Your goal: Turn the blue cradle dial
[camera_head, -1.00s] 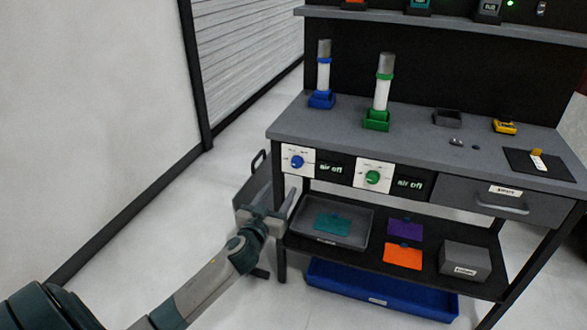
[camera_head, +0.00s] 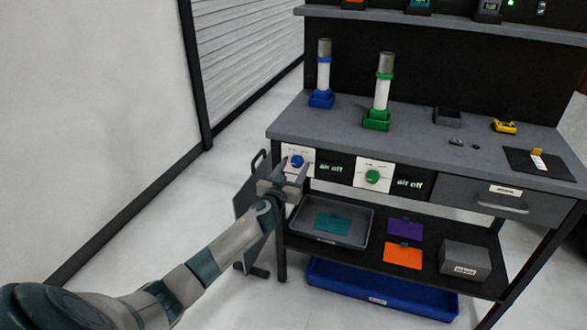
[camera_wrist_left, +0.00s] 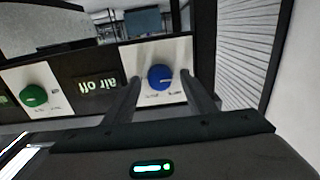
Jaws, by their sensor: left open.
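The blue cradle dial (camera_head: 297,161) is a round blue knob on a white plate at the left end of the bench front. It also shows in the left wrist view (camera_wrist_left: 160,77). My left gripper (camera_head: 293,172) is open just in front of and slightly below the dial in the head view. In the left wrist view its two fingers (camera_wrist_left: 160,92) stand on either side of the dial. I cannot tell whether they touch it. The blue cradle (camera_head: 321,99) holds an upright white tube on the bench top above. My right gripper is not in view.
A green dial (camera_head: 373,177) sits to the right, beside "air off" displays (camera_head: 331,168). A green cradle (camera_head: 377,120) stands on the bench. A grey tray (camera_head: 352,238) lies on the shelf below. A dark cart (camera_head: 248,203) stands left of the bench.

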